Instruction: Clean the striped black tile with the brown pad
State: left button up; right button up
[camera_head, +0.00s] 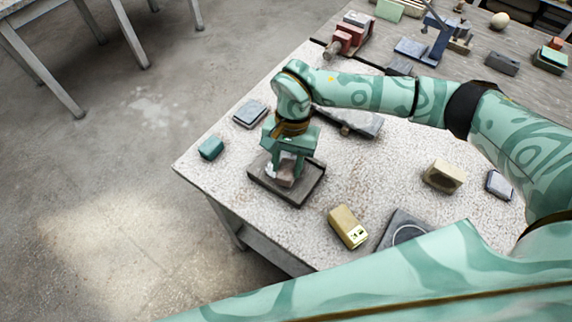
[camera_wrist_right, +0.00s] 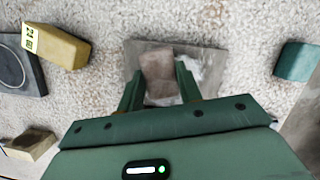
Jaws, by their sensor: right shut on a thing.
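A dark grey-brown square tile (camera_head: 305,188) lies flat near the left front part of the speckled table. It also shows in the right wrist view (camera_wrist_right: 136,55); I cannot make out its stripes. My right gripper (camera_head: 286,166) points down over it, shut on a pinkish-brown pad (camera_head: 285,179). The pad (camera_wrist_right: 158,68) sits between the fingers and appears to be on the tile or very close above it; I cannot tell which. Whitish marks (camera_wrist_right: 190,62) show on the tile beside the pad. The gripper hides part of the tile. My left gripper is out of view.
A teal block (camera_head: 211,147) and a grey-blue block (camera_head: 250,113) lie left of the tile. A yellow labelled block (camera_head: 347,227), a dark tile with a circle (camera_head: 398,229) and a beige block (camera_head: 443,176) lie right. A grey slab (camera_head: 364,126) is behind my right arm.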

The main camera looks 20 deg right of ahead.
jog(key=shift+w+d+f+b, duration=0.1)
jog(key=shift+w+d+b, duration=0.5)
jog(key=shift+w, duration=0.3)
jog(key=shift+s+a+p, duration=0.3)
jog(key=shift+s+p, duration=0.2)
jog(key=shift+p, duration=0.1)
jog(key=shift+s+a+p, duration=0.4)
jog(key=shift+s+a, duration=0.3)
jog(key=shift+s, duration=0.3)
jog(key=shift+w, duration=0.1)
jog(key=shift+w+d+r, duration=0.55)
jog(key=shift+w+r, duration=0.15)
jog(key=shift+r, duration=0.05)
